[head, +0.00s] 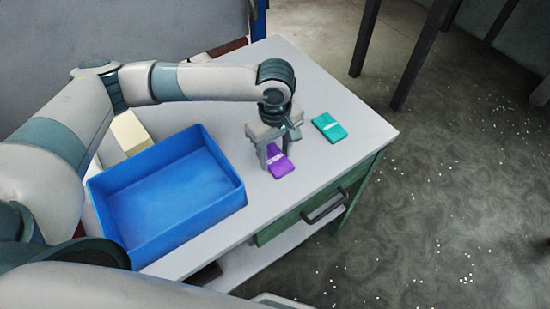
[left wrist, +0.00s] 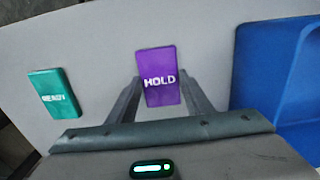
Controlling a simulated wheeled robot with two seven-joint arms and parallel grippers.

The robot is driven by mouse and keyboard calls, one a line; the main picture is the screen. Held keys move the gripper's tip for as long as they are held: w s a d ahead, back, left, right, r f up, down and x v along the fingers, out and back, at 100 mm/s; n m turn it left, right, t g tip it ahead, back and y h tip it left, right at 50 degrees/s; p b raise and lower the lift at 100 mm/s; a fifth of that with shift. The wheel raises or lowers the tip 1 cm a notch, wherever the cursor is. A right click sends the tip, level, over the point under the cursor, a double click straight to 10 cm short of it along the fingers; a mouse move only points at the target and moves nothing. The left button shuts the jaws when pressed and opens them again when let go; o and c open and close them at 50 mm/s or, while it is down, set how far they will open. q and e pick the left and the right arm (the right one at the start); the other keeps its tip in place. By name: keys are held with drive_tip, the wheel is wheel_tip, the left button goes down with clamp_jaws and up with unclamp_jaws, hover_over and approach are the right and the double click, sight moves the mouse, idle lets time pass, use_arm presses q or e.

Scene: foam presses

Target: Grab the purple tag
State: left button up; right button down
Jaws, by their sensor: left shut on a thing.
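The purple tag (head: 281,168) lies on the light table top, right of the blue tray. In the left wrist view the purple tag (left wrist: 160,78) reads "HOLD" in white. My left gripper (head: 276,163) points down over it, with one finger on each side of the tag (left wrist: 158,95). The fingers are shut on its near part, and the gripper hides part of the tag in the head view. My right gripper is not in view.
A drawer handle (head: 325,206) sticks out at the front.

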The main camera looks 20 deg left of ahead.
sight(275, 159)
use_arm(q)
drive_tip(key=shift+r+b, duration=0.35)
drive_tip(key=shift+r, duration=0.45)
wheel_tip(275, 159, up, 2)
drive_tip(key=shift+r+b, duration=0.25)
drive_tip(key=shift+b, duration=0.15)
drive_tip(key=s+d+r+b, duration=0.2)
drive_tip(key=s+d+r, duration=0.5)
drive_tip(key=d, duration=0.2)
drive_tip(key=shift+d, duration=0.2)
drive_tip(key=shift+a, duration=0.1)
